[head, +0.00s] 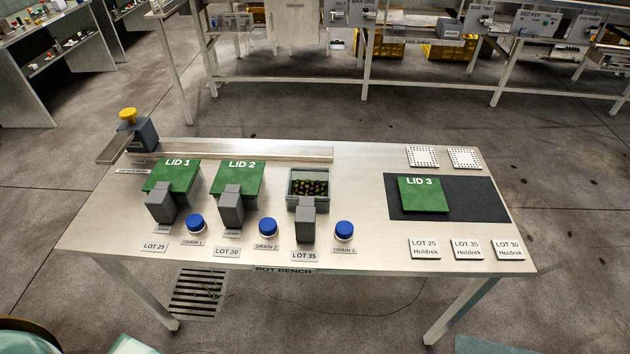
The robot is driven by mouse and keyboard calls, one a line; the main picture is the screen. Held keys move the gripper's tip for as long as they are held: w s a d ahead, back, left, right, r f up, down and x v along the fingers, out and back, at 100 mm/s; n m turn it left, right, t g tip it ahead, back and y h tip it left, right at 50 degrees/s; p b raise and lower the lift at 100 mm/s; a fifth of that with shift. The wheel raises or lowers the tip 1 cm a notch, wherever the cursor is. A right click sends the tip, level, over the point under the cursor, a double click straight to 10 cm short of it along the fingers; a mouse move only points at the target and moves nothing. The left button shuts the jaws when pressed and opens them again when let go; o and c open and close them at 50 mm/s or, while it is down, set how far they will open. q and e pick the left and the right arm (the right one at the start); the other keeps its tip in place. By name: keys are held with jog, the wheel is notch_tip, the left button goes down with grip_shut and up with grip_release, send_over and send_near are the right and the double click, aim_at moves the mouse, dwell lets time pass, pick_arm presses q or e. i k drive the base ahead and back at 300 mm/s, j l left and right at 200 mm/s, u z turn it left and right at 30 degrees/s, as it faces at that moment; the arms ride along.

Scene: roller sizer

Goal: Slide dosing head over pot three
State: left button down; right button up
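The dosing head (142,135) appears to be the dark grey block with a yellow knob (128,115) at the far left end of a rail (240,153) along the back of the bench. A flat metal plate (115,148) sticks out from it towards the left. Pot three (292,188) is the uncovered pot near the middle, and dark olives (313,188) show in it. A grey block (306,222) stands in front of it, by the LOT 35 label (305,256). The dosing head is well to the left of pot three. Neither gripper is in view.
LID 1 (172,173) and LID 2 (240,177) cover the other two pots. LID 3 (424,195) lies on a black mat (470,192) at the right. Blue drain caps (344,229) stand along the front. White label cards (466,249) lie at the front right.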

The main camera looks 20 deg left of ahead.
aim_at(140, 136)
jog(key=u, duration=1.85)
